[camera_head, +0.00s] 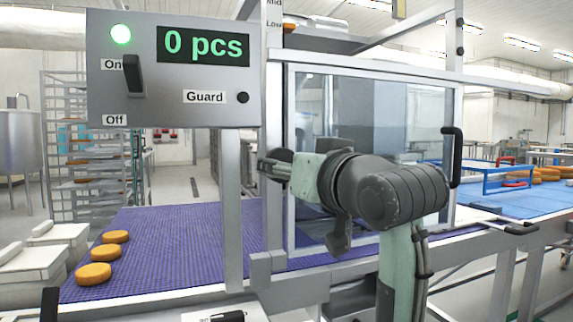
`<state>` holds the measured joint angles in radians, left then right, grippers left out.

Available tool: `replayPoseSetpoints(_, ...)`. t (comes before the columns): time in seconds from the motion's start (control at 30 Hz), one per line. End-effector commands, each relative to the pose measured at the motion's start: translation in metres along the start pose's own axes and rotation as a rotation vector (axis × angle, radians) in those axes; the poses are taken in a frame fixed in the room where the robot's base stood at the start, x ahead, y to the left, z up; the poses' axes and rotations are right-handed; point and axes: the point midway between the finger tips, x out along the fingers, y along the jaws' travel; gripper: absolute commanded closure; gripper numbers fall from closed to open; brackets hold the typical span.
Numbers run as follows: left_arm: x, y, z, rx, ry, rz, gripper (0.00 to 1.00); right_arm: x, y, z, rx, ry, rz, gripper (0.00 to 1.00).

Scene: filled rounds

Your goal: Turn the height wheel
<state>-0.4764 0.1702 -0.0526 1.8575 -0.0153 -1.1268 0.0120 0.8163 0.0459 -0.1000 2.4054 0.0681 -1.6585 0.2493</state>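The height wheel appears to be the small dark round part (281,154) on the machine's front post, largely hidden behind my gripper. My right arm comes up from the bottom and bends left, with its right gripper (273,168) at the wheel. The fingers overlap the wheel in the picture; whether they touch or grip it cannot be told. A height scale above shows "Mid" and "Low", with an orange pointer (289,27) by "Low". My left gripper is not in view.
A control box (175,100) reads "0 pcs", with a lit green lamp and a switch lever (133,75). A clear guard door (330,110) with a black handle (453,157) stands behind my arm. Orange rounds (94,274) lie on the purple belt (165,232) at left.

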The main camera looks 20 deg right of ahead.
Motion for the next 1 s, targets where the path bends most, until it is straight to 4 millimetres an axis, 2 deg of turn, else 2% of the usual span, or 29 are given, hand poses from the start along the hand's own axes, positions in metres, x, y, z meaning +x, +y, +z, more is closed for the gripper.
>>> replayPoseSetpoints(0.07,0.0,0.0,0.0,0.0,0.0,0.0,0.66,0.0,0.0,-0.001,-0.002,0.002,0.0,0.8)
replayPoseSetpoints(0.1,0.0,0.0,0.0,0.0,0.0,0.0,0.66,0.0,0.0,-0.001,-0.002,0.002,0.0,0.47)
replayPoseSetpoints(0.23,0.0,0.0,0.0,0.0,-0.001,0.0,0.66,0.0,0.0,0.0,-0.001,0.001,0.0,0.31)
replayPoseSetpoints(0.77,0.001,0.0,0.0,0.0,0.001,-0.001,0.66,0.0,0.0,0.001,0.007,0.0,-0.001,0.3)
replayPoseSetpoints(0.87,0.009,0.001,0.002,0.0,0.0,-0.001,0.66,0.0,0.0,0.003,0.048,0.004,-0.002,0.3)
replayPoseSetpoints(1.0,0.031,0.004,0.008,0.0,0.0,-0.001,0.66,0.0,-0.001,0.008,0.203,0.016,-0.01,0.3)
